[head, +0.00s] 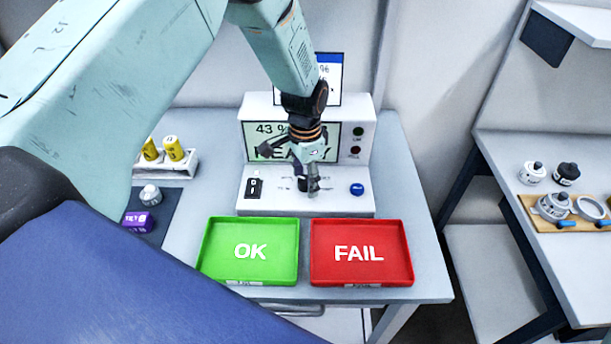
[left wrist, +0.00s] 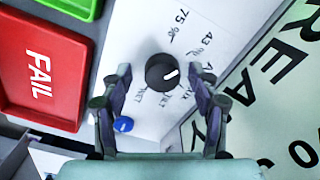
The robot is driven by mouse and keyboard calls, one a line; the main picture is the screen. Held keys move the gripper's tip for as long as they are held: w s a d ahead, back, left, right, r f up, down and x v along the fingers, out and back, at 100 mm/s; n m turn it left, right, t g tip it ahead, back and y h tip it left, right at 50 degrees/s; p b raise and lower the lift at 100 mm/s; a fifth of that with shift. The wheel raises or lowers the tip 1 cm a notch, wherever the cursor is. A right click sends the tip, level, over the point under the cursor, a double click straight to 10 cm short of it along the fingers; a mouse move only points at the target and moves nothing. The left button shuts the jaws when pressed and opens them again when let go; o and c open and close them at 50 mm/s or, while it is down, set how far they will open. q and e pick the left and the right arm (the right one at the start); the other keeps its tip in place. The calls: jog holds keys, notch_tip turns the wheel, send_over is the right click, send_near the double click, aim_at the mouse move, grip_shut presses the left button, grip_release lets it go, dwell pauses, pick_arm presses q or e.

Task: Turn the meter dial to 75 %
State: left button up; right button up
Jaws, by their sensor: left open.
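The white meter (head: 362,175) stands at the back of the table. Its display (head: 264,131) shows 43 % and a partly hidden word that looks like READY. The black meter dial (left wrist: 158,63) has a white pointer line and printed marks around it, including 75 % and 43 %. In the left wrist view the pointer faces right, away from the 75 % mark. My left gripper (head: 308,183) reaches down over the dial, largely hiding it in the head view. In the left wrist view the left gripper (left wrist: 160,78) is open, fingers on both sides of the dial; contact is unclear.
A blue button (head: 357,188) and a black switch (head: 254,188) flank the dial. A green OK tray (head: 250,273) and a red FAIL tray (head: 361,273) lie in front of the meter. A white holder with yellow items (head: 174,149) stands left. Another table (head: 560,150) stands right.

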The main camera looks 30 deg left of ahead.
pick_arm(q)
jog(key=shift+a, duration=0.1)
jog(key=shift+c, duration=0.2)
jog(key=shift+w, duration=0.1)
jog(key=shift+c, duration=0.7)
jog(key=shift+w+f, duration=0.2)
jog(key=shift+w, duration=0.1)
jog(key=c, duration=0.3)
jog(key=shift+s+r, duration=0.1)
jog(key=c, duration=0.3)
jog(key=shift+s, duration=0.1)
jog(key=c, duration=0.3)
jog(key=shift+c, duration=0.4)
pick_arm(e)
jog(key=shift+w, duration=0.2)
jog(key=shift+r, duration=0.1)
